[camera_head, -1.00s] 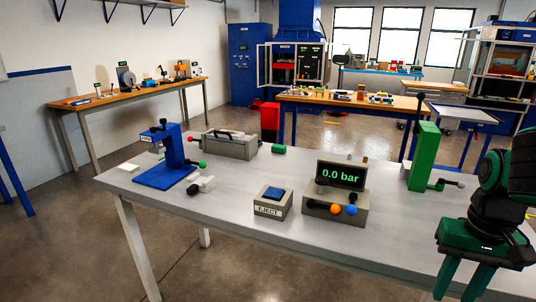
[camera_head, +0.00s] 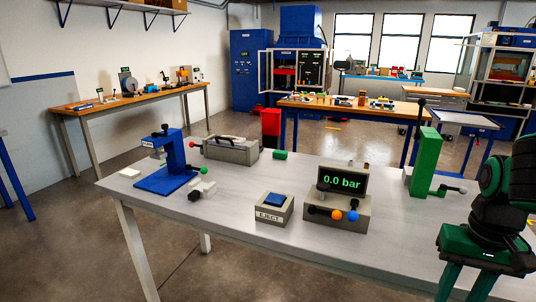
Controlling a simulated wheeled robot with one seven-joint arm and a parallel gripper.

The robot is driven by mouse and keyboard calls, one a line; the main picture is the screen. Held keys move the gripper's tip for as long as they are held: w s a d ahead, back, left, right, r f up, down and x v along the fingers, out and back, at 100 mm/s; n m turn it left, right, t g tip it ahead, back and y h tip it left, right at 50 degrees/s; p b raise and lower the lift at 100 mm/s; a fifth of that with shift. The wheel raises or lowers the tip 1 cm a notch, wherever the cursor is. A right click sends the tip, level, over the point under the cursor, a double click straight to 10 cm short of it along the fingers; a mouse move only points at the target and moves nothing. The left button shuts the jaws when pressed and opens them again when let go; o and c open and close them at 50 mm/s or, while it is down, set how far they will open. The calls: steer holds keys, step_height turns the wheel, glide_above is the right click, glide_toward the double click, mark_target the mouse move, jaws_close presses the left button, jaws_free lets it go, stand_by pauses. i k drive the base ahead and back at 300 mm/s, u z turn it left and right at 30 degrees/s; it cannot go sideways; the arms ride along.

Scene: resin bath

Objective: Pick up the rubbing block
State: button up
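No object in view is plainly a rubbing block, and I cannot tell which small piece it is. Candidates on the grey table (camera_head: 225,215) are a small green block (camera_head: 279,154) near the back edge, a thin whitish piece (camera_head: 129,173) at the left end, and a pale piece with a dark end (camera_head: 201,190) beside the blue press. My gripper (camera_head: 467,287) is at the lower right, in front of the table's right part. Its two green fingers point down, spread apart with nothing visible between them. Their tips are cut off by the picture's bottom edge.
On the table stand a blue press (camera_head: 167,165), a grey box (camera_head: 231,150), an EJECT button box (camera_head: 273,209), a 0.0 bar display unit (camera_head: 338,205) and a green lever stand (camera_head: 424,165). The table front is mostly bare. Other workbenches (camera_head: 135,101) stand behind.

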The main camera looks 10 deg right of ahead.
mark_target(276, 153)
steer(key=z, duration=1.05)
steer(key=k, duration=0.95)
steer(key=u, duration=1.2)
steer(key=i, duration=1.65)
steer(key=z, duration=0.05)
